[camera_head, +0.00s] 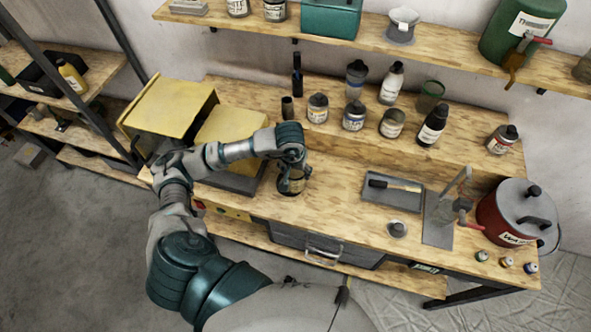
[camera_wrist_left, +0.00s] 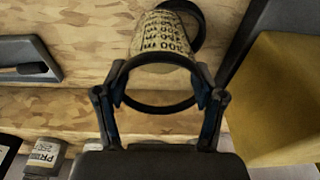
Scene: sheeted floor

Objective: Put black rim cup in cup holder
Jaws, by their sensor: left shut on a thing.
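The black rim cup (camera_wrist_left: 163,48) shows in the left wrist view, with a pale body covered in printed text and a black rim facing the camera. My left gripper (camera_wrist_left: 157,92) is shut on it, one finger on each side of the rim. Beyond the cup's far end is a dark ring (camera_wrist_left: 202,24); I cannot tell for sure whether it is the cup holder, or whether the cup touches it. In the head view my left gripper (camera_head: 291,182) is over the bench, right of the yellow machine, and largely hides the cup. My right gripper is out of view.
The yellow machine (camera_head: 232,124) stands close on the left of the gripper. Several bottles and jars (camera_head: 354,115) line the raised back ledge. A grey tray (camera_head: 392,192), a metal stand (camera_head: 438,215) and a red pot (camera_head: 505,215) are to the right. Bench between is clear.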

